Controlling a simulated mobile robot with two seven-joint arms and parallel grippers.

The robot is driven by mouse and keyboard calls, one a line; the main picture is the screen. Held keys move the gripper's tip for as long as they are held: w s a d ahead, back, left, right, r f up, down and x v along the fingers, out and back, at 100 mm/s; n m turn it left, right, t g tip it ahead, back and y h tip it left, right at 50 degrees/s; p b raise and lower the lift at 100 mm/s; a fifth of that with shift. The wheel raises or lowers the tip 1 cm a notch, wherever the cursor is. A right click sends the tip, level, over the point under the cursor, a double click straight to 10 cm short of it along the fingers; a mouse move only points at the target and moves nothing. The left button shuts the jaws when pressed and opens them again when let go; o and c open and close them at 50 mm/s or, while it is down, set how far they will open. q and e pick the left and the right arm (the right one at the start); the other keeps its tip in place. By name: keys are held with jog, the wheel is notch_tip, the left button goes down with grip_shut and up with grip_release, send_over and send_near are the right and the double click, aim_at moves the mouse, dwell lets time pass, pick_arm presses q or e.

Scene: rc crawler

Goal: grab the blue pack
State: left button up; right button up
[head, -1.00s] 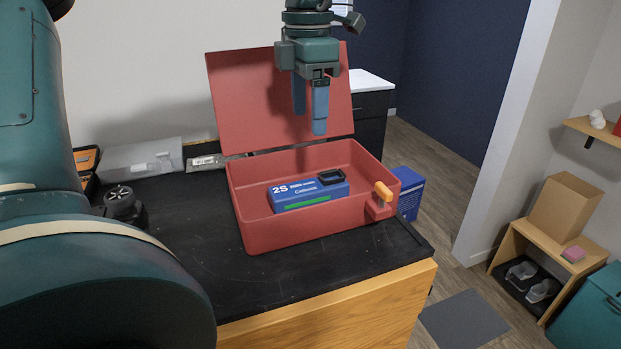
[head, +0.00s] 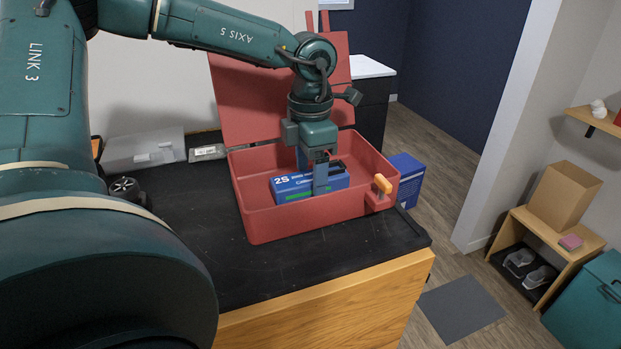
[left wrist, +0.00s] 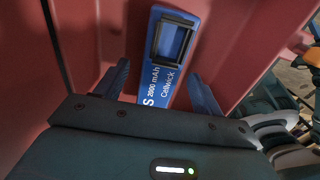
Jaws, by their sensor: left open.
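The blue pack (head: 292,187), marked "2S", lies flat inside the open red case (head: 262,228). My left gripper (head: 321,180) has come down into the case at the pack's right part, with its fingers pointing down. In the head view one finger stands in front of the pack's near side. In the left wrist view the pack (left wrist: 172,62) with its black-framed end lies between the two open, spread fingers (left wrist: 160,95). Gaps show on both sides, and it is not gripped. My right gripper is not in view.
The case's red lid (head: 245,95) stands open behind my left arm. An orange latch (head: 382,184) sticks up at the case's right front corner. A blue box (head: 407,178) is just right of the case.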

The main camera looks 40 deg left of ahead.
pick_arm(q)
jog(key=shift+f, duration=0.3)
jog(key=shift+c, duration=0.5)
jog(key=shift+r, duration=0.1)
jog(key=c, duration=1.2)
